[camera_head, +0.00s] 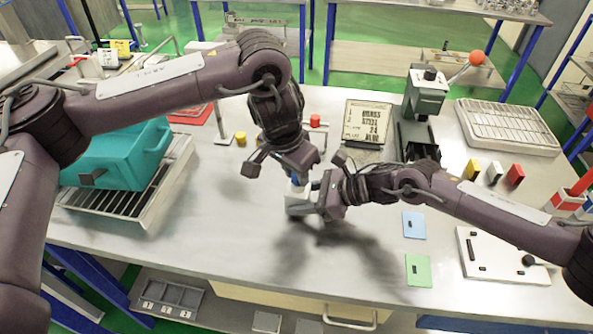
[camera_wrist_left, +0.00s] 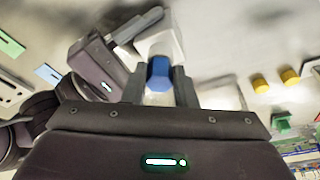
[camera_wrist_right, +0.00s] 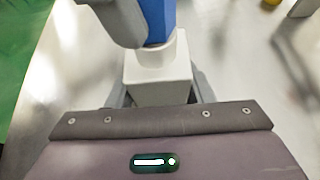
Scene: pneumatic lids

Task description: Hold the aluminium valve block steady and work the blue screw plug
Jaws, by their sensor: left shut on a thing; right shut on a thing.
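The pale aluminium valve block (camera_head: 297,194) stands near the middle of the table, partly hidden by my grippers. It also shows in the left wrist view (camera_wrist_left: 158,42) and the right wrist view (camera_wrist_right: 158,82). The blue screw plug (camera_wrist_left: 160,74) sits at the top of the block, and its blue side shows in the right wrist view (camera_wrist_right: 158,18). My left gripper (camera_head: 297,178) comes from above and is shut on the blue plug. My right gripper (camera_head: 314,200) comes from the right and is shut on the block, low down. The plug's seat is partly hidden.
A teal box (camera_head: 115,160) stands on a rack at the left. Yellow cylinders (camera_head: 240,139) and a red-topped piece (camera_head: 315,121) stand behind the grippers. A sign (camera_head: 367,122) and a lever press (camera_head: 425,95) stand at the back. Blue (camera_head: 414,225) and green (camera_head: 419,270) cards lie right; the front middle is clear.

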